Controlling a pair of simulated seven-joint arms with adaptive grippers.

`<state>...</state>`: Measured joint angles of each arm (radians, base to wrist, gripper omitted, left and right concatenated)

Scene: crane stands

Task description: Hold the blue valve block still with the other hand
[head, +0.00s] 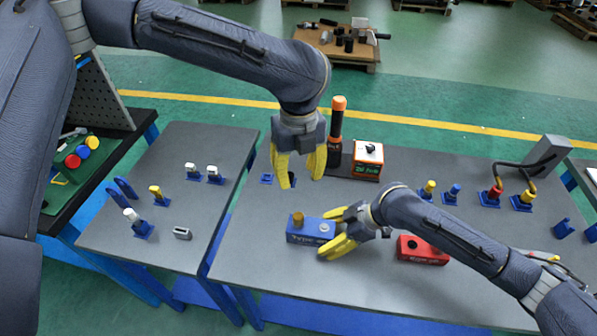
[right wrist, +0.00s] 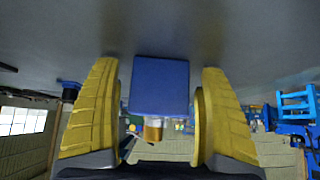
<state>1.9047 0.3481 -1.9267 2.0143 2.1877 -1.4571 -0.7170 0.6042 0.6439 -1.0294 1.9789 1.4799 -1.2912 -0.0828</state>
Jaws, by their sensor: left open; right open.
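The blue valve block (head: 306,230) lies on the grey table, with lettering on its front and a brass-coloured fitting (head: 298,218) standing on its left end. My right gripper (head: 333,232) is open at the block's right end. In the right wrist view the blue block (right wrist: 160,86) shows between the two yellow fingers of the right gripper (right wrist: 158,100), with a gap on each side. The brass fitting (right wrist: 153,130) also shows there. My left gripper (head: 300,172) is open, points down and is empty above the table, behind the block.
A red block (head: 422,250) lies right of my right gripper. Several small connectors on blue bases stand at right. A side table (head: 190,235) is at left.

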